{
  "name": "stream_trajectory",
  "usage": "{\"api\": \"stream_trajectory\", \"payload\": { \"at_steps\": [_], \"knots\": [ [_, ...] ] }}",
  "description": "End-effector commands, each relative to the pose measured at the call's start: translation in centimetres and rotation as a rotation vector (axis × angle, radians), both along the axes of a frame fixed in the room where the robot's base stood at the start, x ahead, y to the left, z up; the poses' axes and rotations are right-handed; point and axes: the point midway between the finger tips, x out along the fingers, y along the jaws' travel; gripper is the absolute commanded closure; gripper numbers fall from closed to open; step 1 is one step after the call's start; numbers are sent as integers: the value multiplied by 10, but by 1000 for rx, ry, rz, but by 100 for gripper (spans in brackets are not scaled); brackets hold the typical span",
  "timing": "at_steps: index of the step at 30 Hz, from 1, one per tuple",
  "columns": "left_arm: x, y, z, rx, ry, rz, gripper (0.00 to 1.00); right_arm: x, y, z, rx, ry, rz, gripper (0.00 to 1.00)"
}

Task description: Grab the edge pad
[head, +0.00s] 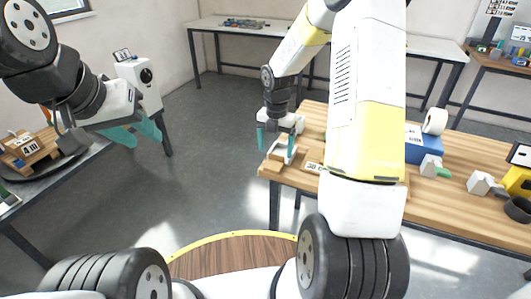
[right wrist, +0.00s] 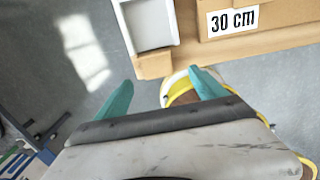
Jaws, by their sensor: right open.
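I cannot surely pick out the edge pad. A candidate is the pale grey piece with a white rim (right wrist: 150,22) at the top of the right wrist view, beside a wooden block labelled 30 cm (right wrist: 232,20). My right gripper (head: 276,147) is open at the left end of the wooden table; its teal fingers also show in the right wrist view (right wrist: 162,92). Nothing is held between them, and the pale piece lies ahead of the fingertips. My left gripper (head: 146,138) is open and empty in the air, right of the left table.
The wooden table (head: 450,205) carries a blue box with a white roll (head: 435,121), white tools and a yellow device (head: 517,181). My right arm hides part of the wooden table.

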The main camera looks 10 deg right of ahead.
Motion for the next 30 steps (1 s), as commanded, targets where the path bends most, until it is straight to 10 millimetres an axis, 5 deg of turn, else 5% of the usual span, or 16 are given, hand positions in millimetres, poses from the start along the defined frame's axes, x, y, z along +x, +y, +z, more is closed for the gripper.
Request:
{"api": "stream_trajectory", "payload": {
  "at_steps": [13,23,30],
  "knots": [
    [0,0,0,0,0,0,64,8,1,-60,-1,3,-2,20],
    [0,0,0,0,0,0,64,8,1,-69,0,0,-3,20],
    [0,0,0,0,0,0,64,8,1,-69,0,0,-3,63]
  ]
}}
